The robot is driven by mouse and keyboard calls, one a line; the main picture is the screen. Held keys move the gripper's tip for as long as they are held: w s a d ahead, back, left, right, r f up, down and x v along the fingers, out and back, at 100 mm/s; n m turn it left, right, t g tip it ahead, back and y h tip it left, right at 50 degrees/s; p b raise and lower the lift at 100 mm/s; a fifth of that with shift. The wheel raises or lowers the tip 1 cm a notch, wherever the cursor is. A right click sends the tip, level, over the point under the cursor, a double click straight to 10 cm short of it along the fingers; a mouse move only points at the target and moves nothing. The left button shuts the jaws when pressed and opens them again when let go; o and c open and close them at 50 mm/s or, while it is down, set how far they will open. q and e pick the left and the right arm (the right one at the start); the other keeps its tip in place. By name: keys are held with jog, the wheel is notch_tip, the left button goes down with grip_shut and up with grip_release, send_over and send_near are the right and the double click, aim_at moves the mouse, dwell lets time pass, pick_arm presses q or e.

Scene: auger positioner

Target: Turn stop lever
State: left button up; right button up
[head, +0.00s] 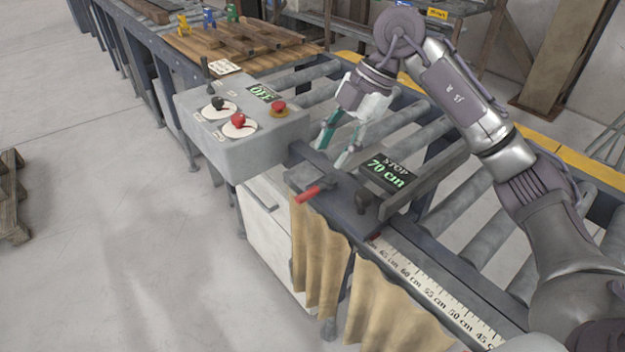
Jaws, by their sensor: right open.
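The stop unit with a dark display (387,172) reading "STOP 70 cm" stands on the rail beside the roller conveyor. A lever with a red handle (307,194) sticks out at the front left of this unit. A dark knob (363,198) stands to the right of the lever. My right gripper (335,150) is above the rail, behind and to the right of the red handle, pointing down. Its fingers are apart and nothing is between them. It looks clear of the handle. My left gripper is not in the view.
A grey control box (240,125) with red and black knobs and an "OFF" display stands left of my right gripper. A measuring scale (435,290) runs along the rail. Rollers (480,215) lie behind. Wooden planks (245,40) and small coloured clamps lie on the far table.

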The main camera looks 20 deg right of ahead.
aim_at(309, 191)
jog(key=x, duration=0.4)
jog(key=shift+w+f, duration=0.1)
jog(key=p+x, duration=0.1)
jog(key=x, duration=0.4)
jog(key=shift+w+a+f, duration=0.1)
jog(key=shift+f, duration=0.35)
grip_shut()
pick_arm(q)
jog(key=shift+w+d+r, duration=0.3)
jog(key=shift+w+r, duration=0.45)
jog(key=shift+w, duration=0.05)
